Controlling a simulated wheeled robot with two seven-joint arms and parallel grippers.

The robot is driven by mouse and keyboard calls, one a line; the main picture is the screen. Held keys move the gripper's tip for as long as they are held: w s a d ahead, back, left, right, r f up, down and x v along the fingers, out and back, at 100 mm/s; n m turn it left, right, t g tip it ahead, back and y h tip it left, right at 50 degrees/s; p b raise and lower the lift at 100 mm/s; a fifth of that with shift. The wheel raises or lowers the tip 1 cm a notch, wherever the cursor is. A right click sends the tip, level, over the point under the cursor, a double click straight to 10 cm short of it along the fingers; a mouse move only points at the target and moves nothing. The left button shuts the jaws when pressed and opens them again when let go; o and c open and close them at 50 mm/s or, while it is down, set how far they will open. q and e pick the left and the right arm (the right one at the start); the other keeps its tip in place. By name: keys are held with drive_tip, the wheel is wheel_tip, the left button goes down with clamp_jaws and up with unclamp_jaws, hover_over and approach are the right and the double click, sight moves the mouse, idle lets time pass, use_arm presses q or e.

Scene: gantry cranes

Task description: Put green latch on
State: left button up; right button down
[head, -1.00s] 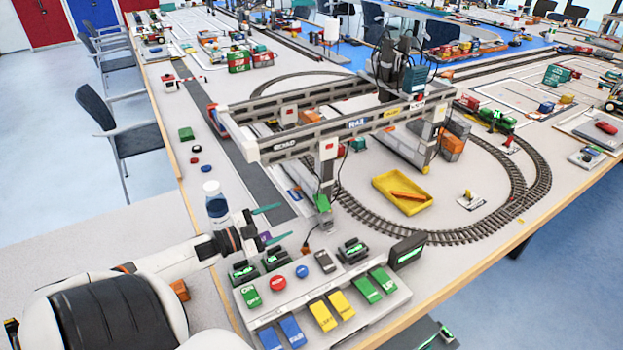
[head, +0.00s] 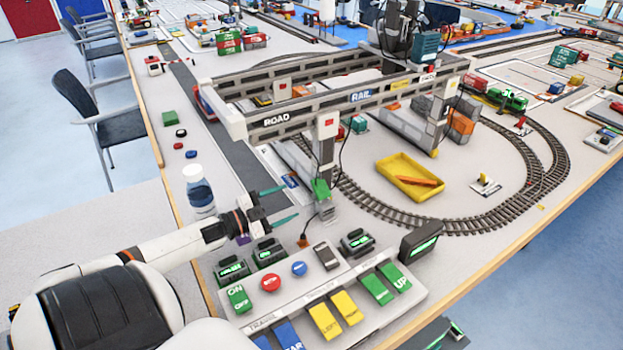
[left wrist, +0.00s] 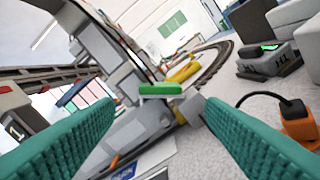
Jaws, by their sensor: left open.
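The green latch (head: 320,188) sits low on the near leg of the gantry crane (head: 326,150), above the leg's grey foot. In the left wrist view the latch (left wrist: 160,89) is a small green bar, straight ahead and centred between the fingers, beyond their tips. My left gripper (head: 290,201) is open and empty, just left of the latch, its teal fingers pointing at it. Its fingers (left wrist: 160,104) also show wide apart in the left wrist view. No touch on the latch shows. My right gripper is not in view.
A control panel (head: 350,282) with coloured switches and buttons lies in front of the leg. Small black boxes with green displays (head: 232,268) stand along its back edge. A bottle (head: 199,192) stands left of the gripper. A yellow tray (head: 403,172) lies beyond, inside the track loop.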

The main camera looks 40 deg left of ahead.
sight(315, 191)
use_arm(q)
drive_tip(key=b+x, duration=0.1)
drive_tip(key=x, duration=0.1)
drive_tip(key=b+x, duration=0.2)
drive_tip(key=x, duration=0.1)
drive_tip(key=b+x, duration=0.2)
drive_tip(key=shift+w+f, duration=0.3)
drive_tip(key=shift+w, duration=0.1)
drive_tip(key=shift+w+d+r, duration=0.15)
drive_tip(key=shift+w+d, duration=0.1)
drive_tip(key=shift+w, duration=0.3)
drive_tip(key=shift+c, duration=0.5)
drive_tip(key=c, duration=0.6)
